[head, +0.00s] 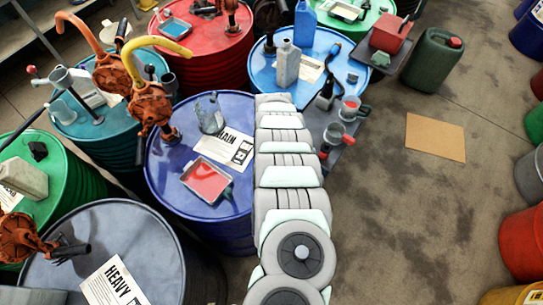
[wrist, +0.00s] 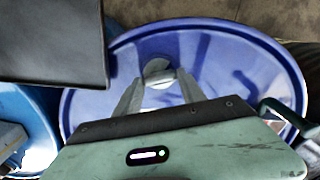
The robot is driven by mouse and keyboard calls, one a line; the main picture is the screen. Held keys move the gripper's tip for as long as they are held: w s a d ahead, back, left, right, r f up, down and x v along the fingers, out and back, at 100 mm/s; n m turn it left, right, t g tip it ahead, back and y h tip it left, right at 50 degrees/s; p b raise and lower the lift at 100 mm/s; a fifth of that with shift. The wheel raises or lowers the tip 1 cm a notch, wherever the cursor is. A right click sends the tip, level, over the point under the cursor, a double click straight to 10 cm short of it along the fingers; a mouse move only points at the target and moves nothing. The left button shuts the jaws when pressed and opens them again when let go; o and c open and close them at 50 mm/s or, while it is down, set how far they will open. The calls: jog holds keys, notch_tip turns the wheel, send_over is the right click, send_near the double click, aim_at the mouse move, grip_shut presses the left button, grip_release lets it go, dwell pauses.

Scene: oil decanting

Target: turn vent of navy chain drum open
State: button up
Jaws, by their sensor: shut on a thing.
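The navy chain drum (head: 163,172) stands upright left of my arm in the head view, with a white label ending in "HAIN" (head: 225,148) on its lid. My arm covers the right part of this lid. Its blue lid (wrist: 240,60) fills the middle of the wrist view. There, the small grey vent (wrist: 157,68) sits between the fingertips of my gripper (wrist: 158,84), which is shut on it. The gripper itself is hidden in the head view. I cannot tell how far the vent is turned.
A red tray (head: 206,180), a clear bottle (head: 210,115) and an orange hand pump (head: 150,105) stand on the chain drum. A light blue drum (head: 262,75) is behind it. A grey shelf (head: 340,160) with funnels is to the right. Open floor (head: 400,220) lies further right.

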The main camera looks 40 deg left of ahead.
dwell(0.4)
jog(key=o, duration=1.4)
jog(key=shift+c, duration=0.2)
notch_tip(320, 180, up, 11)
jog(key=shift+f, duration=0.1)
